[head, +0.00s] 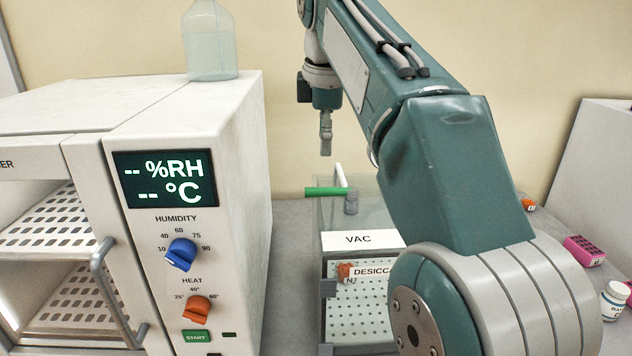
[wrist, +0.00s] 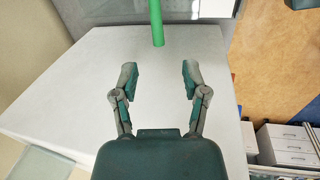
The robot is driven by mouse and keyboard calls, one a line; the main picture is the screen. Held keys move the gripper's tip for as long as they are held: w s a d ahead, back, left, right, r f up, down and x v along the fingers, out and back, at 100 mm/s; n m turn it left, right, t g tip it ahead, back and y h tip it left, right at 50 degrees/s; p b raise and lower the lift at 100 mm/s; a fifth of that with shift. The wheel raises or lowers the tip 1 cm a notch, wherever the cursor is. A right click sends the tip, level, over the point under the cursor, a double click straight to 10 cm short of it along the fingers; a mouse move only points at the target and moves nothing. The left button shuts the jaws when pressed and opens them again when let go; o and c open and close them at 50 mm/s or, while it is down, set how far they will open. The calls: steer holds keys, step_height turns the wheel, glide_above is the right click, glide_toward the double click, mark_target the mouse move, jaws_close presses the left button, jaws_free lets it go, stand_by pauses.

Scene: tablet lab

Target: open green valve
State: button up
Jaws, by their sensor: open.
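The green valve handle (head: 326,191) is a green bar lying sideways at the top of the clear desiccator box (head: 325,225) in the head view. A white bar and a grey fitting (head: 351,203) sit beside its right end. In the wrist view the green bar (wrist: 157,22) comes down from the top edge, ahead of the fingers and roughly in line with the gap between them. My gripper (wrist: 159,82) is open and empty, apart from the bar. In the head view my gripper (head: 326,150) points down above the valve; its fingers are seen edge-on there.
A white humidity chamber (head: 240,180) with a blue knob (head: 180,254) and an orange knob (head: 197,309) stands at the left, a clear bottle (head: 210,45) on top. At the right are a pink rack (head: 584,251) and a white jar (head: 614,300).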

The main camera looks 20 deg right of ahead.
mark_target(322, 189)
steer(key=shift+n, duration=0.3)
steer(key=x, duration=1)
steer(key=shift+w+d+f, duration=0.1)
steer(key=shift+w+f, duration=0.1)
steer(key=shift+w, duration=0.05)
jaws_close()
